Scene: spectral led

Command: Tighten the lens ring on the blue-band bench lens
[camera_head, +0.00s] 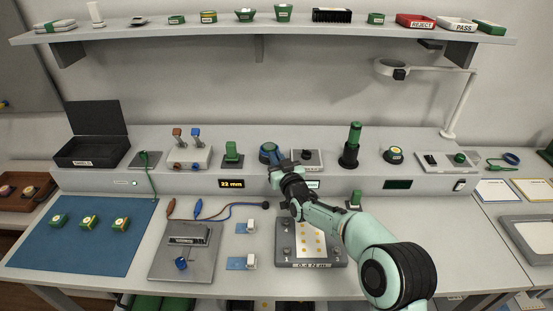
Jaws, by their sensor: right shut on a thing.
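The bench lens (266,148) with its blue ring sits on the raised grey ledge near the middle, behind my right gripper. My right gripper (276,160) is shut on the blue-banded ring at its front right side. The fingers and dark wrist hide part of the lens, so the exact contact and the thread do not show. My left gripper is not in view.
A grey box with a black knob (307,159) stands just right of the gripper. A tall green cylinder (351,146) rises farther right, and a green block (233,151) stands left. A dotted panel (283,250) lies below my arm. The blue mat (85,265) has free room.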

